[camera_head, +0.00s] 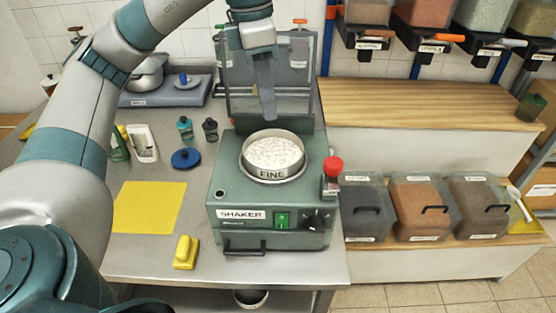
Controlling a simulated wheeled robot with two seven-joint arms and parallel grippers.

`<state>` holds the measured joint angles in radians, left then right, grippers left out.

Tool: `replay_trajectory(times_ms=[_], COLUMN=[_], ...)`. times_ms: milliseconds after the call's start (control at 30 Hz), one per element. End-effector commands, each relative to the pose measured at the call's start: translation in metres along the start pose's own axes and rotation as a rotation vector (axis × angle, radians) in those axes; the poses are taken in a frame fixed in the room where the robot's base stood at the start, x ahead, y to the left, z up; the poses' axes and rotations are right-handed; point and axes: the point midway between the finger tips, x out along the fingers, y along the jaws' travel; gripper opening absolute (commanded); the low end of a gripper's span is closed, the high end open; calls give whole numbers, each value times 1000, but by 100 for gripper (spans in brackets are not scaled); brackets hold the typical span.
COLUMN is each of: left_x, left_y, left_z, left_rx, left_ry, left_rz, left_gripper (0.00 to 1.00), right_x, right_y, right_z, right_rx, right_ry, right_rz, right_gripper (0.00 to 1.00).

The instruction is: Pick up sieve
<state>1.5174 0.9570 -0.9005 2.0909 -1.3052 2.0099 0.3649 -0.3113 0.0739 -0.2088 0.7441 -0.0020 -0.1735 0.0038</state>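The sieve (271,172) is a round metal ring labelled FINE, filled with white granular material. It sits level on top of the green shaker machine (228,232). My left gripper (268,110) hangs above and just behind the sieve, fingers pointing down, apart from it. I see its fingers edge-on, so the gap between them is hidden. My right gripper is out of view.
The shaker's raised lid (240,85) stands behind the sieve, close to my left gripper. A red knob (333,166) rises at the sieve's right. A yellow sheet (150,207) and a yellow block (185,252) lie left. Lidded bins (424,205) stand right.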

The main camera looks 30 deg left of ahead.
Motion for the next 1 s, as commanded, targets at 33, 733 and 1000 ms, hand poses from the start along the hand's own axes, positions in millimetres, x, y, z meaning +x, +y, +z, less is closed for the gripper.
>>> replay_trajectory(times_ms=[33,733,1000], left_x=[2,23,53], left_y=[0,0,0], left_z=[0,0,0], left_rx=[0,0,0], left_ry=[0,2,2], left_rz=[1,-2,-3], left_gripper=[24,24,24], right_x=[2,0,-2], right_y=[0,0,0], right_z=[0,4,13], right_rx=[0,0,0], right_ry=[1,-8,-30], right_rz=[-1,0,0], right_gripper=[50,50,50])
